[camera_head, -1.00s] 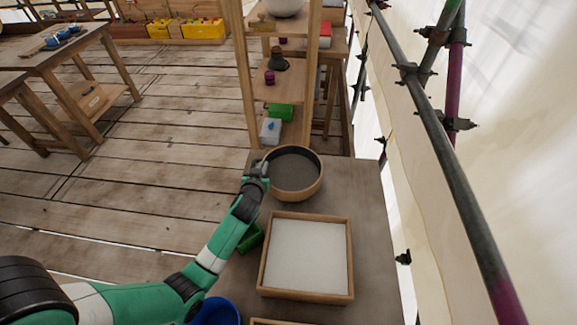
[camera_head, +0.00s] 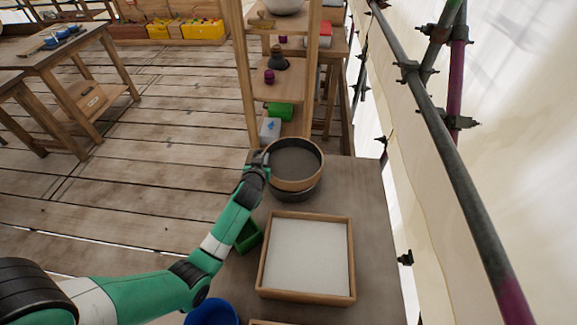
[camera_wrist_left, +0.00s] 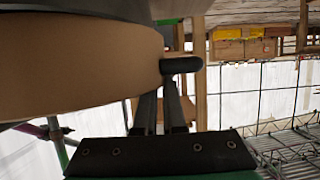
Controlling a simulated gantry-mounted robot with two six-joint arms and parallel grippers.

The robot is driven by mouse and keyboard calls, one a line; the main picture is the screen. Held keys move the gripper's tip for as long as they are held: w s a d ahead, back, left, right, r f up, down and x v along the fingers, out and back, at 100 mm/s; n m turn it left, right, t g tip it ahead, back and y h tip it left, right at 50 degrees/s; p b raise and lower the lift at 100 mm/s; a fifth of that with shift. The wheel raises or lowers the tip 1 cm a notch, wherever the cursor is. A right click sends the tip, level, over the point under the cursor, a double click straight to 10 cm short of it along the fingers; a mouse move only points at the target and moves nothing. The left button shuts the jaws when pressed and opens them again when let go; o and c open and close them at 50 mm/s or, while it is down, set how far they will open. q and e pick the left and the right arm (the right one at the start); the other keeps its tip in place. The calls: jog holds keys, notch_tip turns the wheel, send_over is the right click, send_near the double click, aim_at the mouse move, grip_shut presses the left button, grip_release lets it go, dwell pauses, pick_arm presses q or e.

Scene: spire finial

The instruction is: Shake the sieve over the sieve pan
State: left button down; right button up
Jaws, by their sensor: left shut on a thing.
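The sieve (camera_head: 293,183) is a round wooden-rimmed ring with a grey mesh. It is held up over the dark round sieve pan (camera_head: 296,195), whose near rim shows below it. My left gripper (camera_head: 258,165) is shut on the sieve's left edge. In the left wrist view the sieve's tan side (camera_wrist_left: 80,60) fills the upper left, beside the gripper's fingers (camera_wrist_left: 172,105). Most of the pan is hidden under the sieve. My right gripper is not in view.
A square wooden-framed tray with a white surface (camera_head: 350,262) lies nearer on the grey bench (camera_head: 372,225). A green block (camera_head: 248,237) and a blue bowl (camera_head: 212,312) are at its left. A wooden shelf (camera_head: 243,95) stands behind the bench. The bench's right side is clear.

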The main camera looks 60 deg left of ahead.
pick_arm(q)
jog(key=shift+s+d+f, duration=0.3)
jog(key=shift+s+d, duration=0.35)
jog(key=shift+d, duration=0.15)
jog(key=c, duration=1.2)
grip_release()
jog(key=shift+o, duration=1.4)
jog(key=shift+r, duration=0.2)
